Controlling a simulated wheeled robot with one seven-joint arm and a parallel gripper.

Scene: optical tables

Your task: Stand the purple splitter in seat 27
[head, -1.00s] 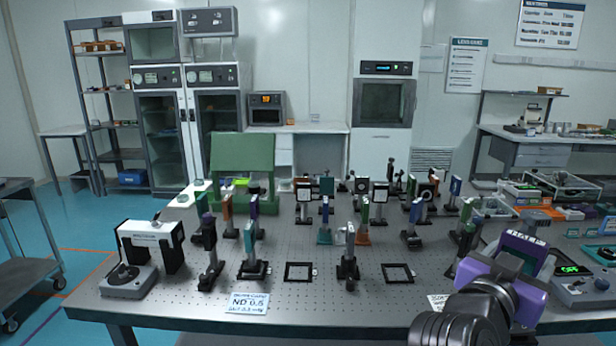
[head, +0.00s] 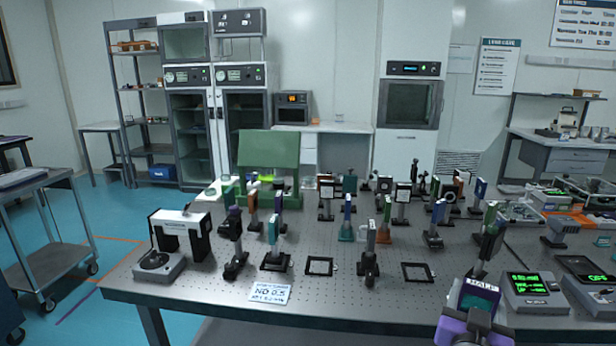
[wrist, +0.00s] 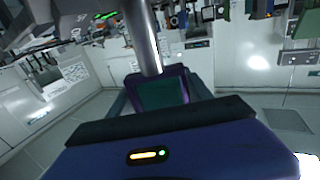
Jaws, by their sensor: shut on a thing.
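The purple splitter (head: 478,297) shows at the lower right of the head view as a teal plate in a dark purple frame, with a label on its top edge. My gripper (head: 466,322) is shut on it, in front of the table's near edge. In the wrist view, the splitter (wrist: 162,92) lies beyond the dark gripper bar, with a silver post crossing the picture above it. The grip contact is hidden. Two empty black square seat frames, one left (head: 320,266) and one right (head: 417,272), lie on the table. I cannot read which is seat 27.
The perforated optical table (head: 205,272) carries several upright optics on posts. A dark post mount (head: 368,264) stands between the empty frames. Green-lit display boxes (head: 535,303) sit right of my gripper. A white card (head: 270,292) lies at the front edge; a black-and-white arch (head: 180,235) stands left.

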